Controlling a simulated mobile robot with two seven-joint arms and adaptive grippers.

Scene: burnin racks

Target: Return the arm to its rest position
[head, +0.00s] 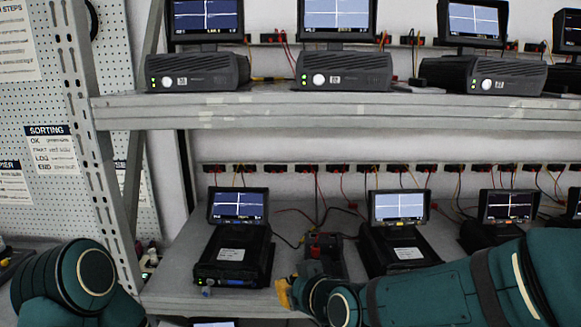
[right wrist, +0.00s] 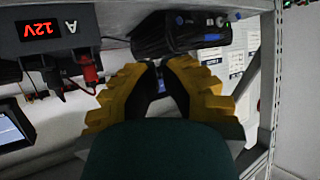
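My right arm reaches in from the lower right in the head view. Its yellow-fingered gripper (head: 284,292) is low at the lower shelf's front edge, between the left black unit (head: 235,255) and the small dark box with red parts (head: 326,255). In the right wrist view the yellow fingers (right wrist: 161,66) converge with a narrow dark gap and a small blue spot between them. Whether they are shut or slightly open is unclear, and no held thing can be made out. A rounded green link of my left arm shows at the lower left, but its gripper is out of view.
The lower shelf (head: 172,291) carries several units with screens, wired to red and black sockets behind. The upper shelf (head: 300,111) holds more. A metal upright (head: 92,130) stands left. A supply reading 12V (right wrist: 41,32) and a black unit (right wrist: 165,38) lie close to the right gripper.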

